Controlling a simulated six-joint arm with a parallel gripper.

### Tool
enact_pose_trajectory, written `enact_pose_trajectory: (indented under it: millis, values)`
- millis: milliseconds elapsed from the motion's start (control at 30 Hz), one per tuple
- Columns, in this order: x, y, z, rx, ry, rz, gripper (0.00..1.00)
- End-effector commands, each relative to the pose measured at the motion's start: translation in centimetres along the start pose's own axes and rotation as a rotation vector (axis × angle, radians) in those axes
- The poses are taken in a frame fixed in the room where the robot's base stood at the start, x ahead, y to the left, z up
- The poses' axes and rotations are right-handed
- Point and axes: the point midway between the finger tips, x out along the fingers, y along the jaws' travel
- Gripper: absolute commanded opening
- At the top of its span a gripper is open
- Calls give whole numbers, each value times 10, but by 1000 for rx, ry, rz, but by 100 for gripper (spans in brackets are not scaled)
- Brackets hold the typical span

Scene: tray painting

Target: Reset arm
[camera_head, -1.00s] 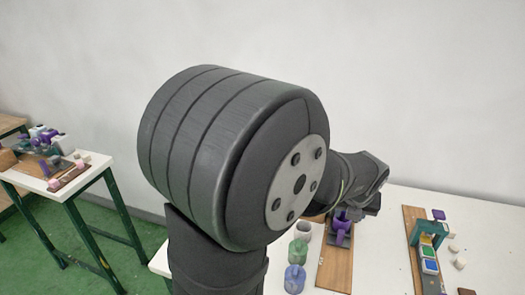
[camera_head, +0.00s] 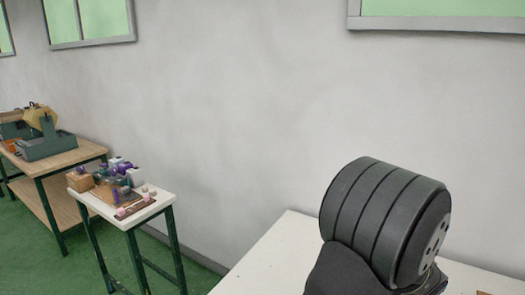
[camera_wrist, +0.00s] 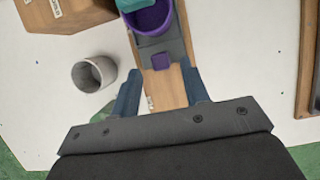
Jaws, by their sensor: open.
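My gripper (camera_wrist: 161,72) is open and empty in the wrist view, its two blue-grey fingers apart over a wooden board (camera_wrist: 170,92). A purple cup (camera_wrist: 150,18) with a teal part (camera_wrist: 128,5) over its edge sits on a grey piece at the top of that view. A small purple block (camera_wrist: 160,61) lies just beyond the fingertips, apart from them as far as I can tell. The head view shows only my dark arm; the gripper is out of its frame.
A grey cup (camera_wrist: 94,74) stands left of the board on the white table (camera_head: 275,250). A wooden block (camera_wrist: 68,16) is at upper left, another board (camera_wrist: 307,60) at right. A cluttered side table (camera_head: 150,208) and a workbench (camera_head: 75,160) stand farther left.

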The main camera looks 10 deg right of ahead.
Motion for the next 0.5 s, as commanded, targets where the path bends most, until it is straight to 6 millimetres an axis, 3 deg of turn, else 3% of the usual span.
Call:
enact_pose_trajectory:
  millis: [200, 500]
  values:
    - [33, 0, -1, 0, 4, 1, 42]
    - [54, 0, -1, 0, 2, 1, 42]
